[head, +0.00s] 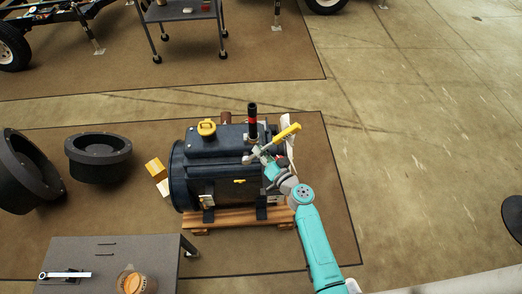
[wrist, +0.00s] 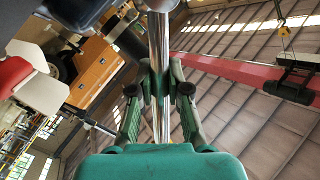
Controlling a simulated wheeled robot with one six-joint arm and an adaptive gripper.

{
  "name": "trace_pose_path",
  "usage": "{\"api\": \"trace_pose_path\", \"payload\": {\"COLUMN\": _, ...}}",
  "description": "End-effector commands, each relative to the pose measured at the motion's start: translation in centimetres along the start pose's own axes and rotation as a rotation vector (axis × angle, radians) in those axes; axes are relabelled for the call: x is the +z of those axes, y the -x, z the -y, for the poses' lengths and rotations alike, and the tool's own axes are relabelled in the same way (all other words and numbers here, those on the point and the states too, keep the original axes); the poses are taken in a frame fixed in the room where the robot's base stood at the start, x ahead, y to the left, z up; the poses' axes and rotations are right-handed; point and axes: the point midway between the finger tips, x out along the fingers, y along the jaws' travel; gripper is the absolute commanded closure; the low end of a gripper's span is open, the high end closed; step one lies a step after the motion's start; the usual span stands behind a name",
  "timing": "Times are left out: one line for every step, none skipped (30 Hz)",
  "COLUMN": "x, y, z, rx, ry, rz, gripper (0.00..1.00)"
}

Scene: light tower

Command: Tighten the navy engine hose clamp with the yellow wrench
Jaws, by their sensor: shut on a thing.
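The navy engine (head: 215,172) sits on a wooden pallet in the middle of the head view. A black upright hose (head: 252,112) with a red band rises from its top. The hose clamp at its base is too small to make out. My gripper (head: 268,156) is at the engine's upper right, beside the hose base. The yellow wrench (head: 287,133) slants up to the right there, its yellow handle end showing. In the wrist view my gripper (wrist: 160,88) is shut on the wrench's shiny metal shaft (wrist: 159,45). I cannot tell whether the wrench touches the clamp.
A grey cart (head: 115,255) with a metal tool and an orange-filled container stands at the front left. The concrete floor (head: 430,150) to the right is mostly clear.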

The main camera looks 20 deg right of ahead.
Motion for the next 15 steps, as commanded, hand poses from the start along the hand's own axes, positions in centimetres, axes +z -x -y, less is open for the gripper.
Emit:
{"api": "trace_pose_path", "payload": {"x": -0.1, "y": -0.1, "z": 0.1, "rx": -0.001, "ry": 0.001, "rz": -0.001, "gripper": 1.0}}
{"api": "trace_pose_path", "payload": {"x": -0.1, "y": -0.1, "z": 0.1, "rx": -0.001, "ry": 0.001, "rz": -0.001, "gripper": 1.0}}
{"api": "trace_pose_path", "payload": {"x": -0.1, "y": 0.0, "z": 0.1, "rx": -0.001, "ry": 0.001, "rz": -0.001, "gripper": 1.0}}
{"api": "trace_pose_path", "payload": {"x": -0.1, "y": 0.0, "z": 0.1, "rx": -0.001, "ry": 0.0, "rz": -0.001, "gripper": 1.0}}
{"api": "trace_pose_path", "payload": {"x": -0.1, "y": 0.0, "z": 0.1, "rx": 0.0, "ry": 0.0, "rz": -0.001, "gripper": 1.0}}
{"api": "trace_pose_path", "payload": {"x": 0.0, "y": 0.1, "z": 0.1, "rx": 0.003, "ry": 0.0, "rz": -0.001, "gripper": 1.0}}
{"api": "trace_pose_path", "payload": {"x": -0.1, "y": 0.1, "z": 0.1, "rx": 0.004, "ry": 0.0, "rz": -0.001, "gripper": 1.0}}
{"api": "trace_pose_path", "payload": {"x": -0.1, "y": -0.1, "z": 0.0, "rx": 0.004, "ry": 0.0, "rz": -0.001, "gripper": 1.0}}
{"api": "trace_pose_path", "payload": {"x": -0.2, "y": -0.2, "z": -0.1, "rx": 0.004, "ry": 0.0, "rz": -0.002, "gripper": 1.0}}
{"api": "trace_pose_path", "payload": {"x": -0.3, "y": -0.4, "z": -0.1, "rx": 0.004, "ry": 0.0, "rz": -0.002, "gripper": 1.0}}
{"api": "trace_pose_path", "payload": {"x": -0.4, "y": -0.6, "z": -0.2, "rx": 0.003, "ry": 0.0, "rz": -0.002, "gripper": 1.0}}
{"api": "trace_pose_path", "payload": {"x": -0.5, "y": -0.8, "z": -0.3, "rx": 0.004, "ry": 0.0, "rz": -0.002, "gripper": 1.0}}
{"api": "trace_pose_path", "payload": {"x": -0.5, "y": -1.0, "z": -0.4, "rx": 0.004, "ry": 0.0, "rz": -0.002, "gripper": 1.0}}
{"api": "trace_pose_path", "payload": {"x": -0.6, "y": -1.2, "z": -0.5, "rx": 0.004, "ry": 0.0, "rz": -0.002, "gripper": 1.0}}
{"api": "trace_pose_path", "payload": {"x": -0.8, "y": -1.5, "z": -0.6, "rx": 0.004, "ry": -0.001, "rz": -0.002, "gripper": 1.0}}
